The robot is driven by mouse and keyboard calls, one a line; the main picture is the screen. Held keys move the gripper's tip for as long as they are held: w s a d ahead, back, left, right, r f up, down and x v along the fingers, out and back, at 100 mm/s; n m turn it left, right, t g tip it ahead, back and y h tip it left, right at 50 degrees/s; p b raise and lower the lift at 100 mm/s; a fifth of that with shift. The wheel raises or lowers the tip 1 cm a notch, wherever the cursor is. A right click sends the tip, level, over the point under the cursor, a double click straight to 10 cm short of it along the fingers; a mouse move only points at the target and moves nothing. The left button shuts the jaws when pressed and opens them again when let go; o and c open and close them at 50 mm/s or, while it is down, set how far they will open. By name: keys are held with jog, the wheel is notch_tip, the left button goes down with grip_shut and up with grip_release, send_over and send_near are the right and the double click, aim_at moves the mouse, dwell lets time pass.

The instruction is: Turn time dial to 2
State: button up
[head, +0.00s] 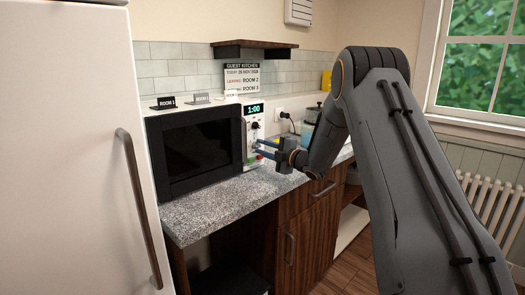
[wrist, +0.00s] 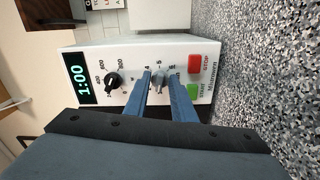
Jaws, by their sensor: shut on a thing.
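The white microwave's control panel (wrist: 135,62) shows sideways in the wrist view, and the display (wrist: 81,82) reads 1:00. The time dial (wrist: 159,78) is a small grey knob with numbers around it; its pointer is too small to read. The blue fingers of my gripper (head: 259,148) reach the panel, shut on the time dial, one finger on each side of it. The fingers hide part of its number ring. A black dial (wrist: 113,80), marked with numbers such as 400, 600 and 800, is beside it, apart from the fingers.
A red STOP button (wrist: 195,64) and a green START button (wrist: 194,91) are close to one finger. The microwave door (head: 196,148) is shut. The microwave stands on a speckled counter (head: 230,200) by a white fridge (head: 70,150). Small room signs (head: 166,102) stand on top.

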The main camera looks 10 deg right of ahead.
jog(key=m, duration=0.6)
jog(key=shift+f+m, duration=0.2)
jog(key=shift+m, duration=0.1)
dwell(0.3)
jog(key=o, duration=0.7)
jog(key=shift+s, duration=0.1)
jog(key=shift+b+v, duration=0.7)
jog(key=shift+v, duration=3.2)
